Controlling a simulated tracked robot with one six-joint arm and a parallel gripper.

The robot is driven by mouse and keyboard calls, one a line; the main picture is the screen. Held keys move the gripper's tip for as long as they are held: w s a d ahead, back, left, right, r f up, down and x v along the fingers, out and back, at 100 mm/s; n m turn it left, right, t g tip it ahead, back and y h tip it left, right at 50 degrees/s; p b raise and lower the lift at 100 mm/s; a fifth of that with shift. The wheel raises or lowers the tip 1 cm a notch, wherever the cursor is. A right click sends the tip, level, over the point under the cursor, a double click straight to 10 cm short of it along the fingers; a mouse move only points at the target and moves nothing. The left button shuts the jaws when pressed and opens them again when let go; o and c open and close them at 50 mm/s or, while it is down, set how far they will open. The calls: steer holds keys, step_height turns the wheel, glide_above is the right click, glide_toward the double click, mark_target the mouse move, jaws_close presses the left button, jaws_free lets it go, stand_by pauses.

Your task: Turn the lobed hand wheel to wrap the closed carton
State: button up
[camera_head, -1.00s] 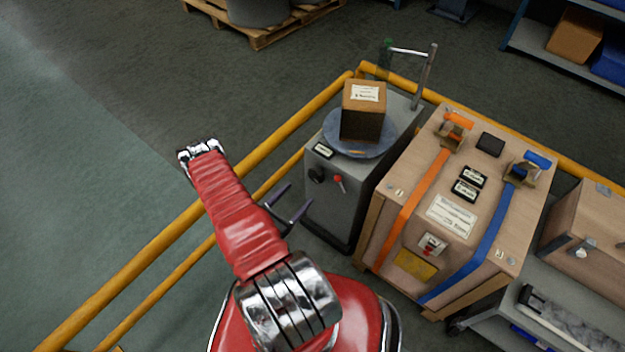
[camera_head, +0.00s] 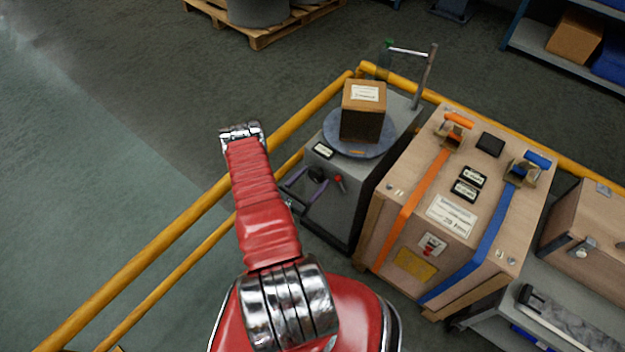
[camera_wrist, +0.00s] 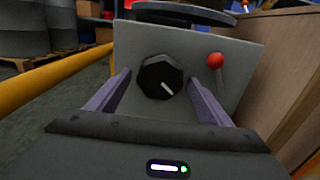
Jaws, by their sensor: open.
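The lobed hand wheel (camera_wrist: 160,77) is a black knob with a white pointer mark on the grey front panel of the wrapping machine; in the head view it (camera_head: 317,174) is partly hidden by my gripper. My gripper (camera_wrist: 160,82) is open, its two purple fingers on either side of the wheel in the wrist view. I cannot tell whether they touch it. In the head view my gripper (camera_head: 306,180) is at the machine's front. The closed carton (camera_head: 362,112) sits upright on the round blue-grey turntable (camera_head: 345,146) on top of the machine.
A red-knobbed lever (camera_wrist: 216,61) stands just right of the wheel. A wooden crate (camera_head: 450,210) with orange and blue straps is close on the right. A yellow rail (camera_head: 190,214) runs along the left. The floor beyond the rail is clear.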

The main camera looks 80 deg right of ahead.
steer(key=shift+c, duration=0.5)
steer(key=c, duration=0.9)
steer(key=shift+m, duration=0.3)
steer(key=m, duration=1.2)
steer(key=shift+m, duration=0.3)
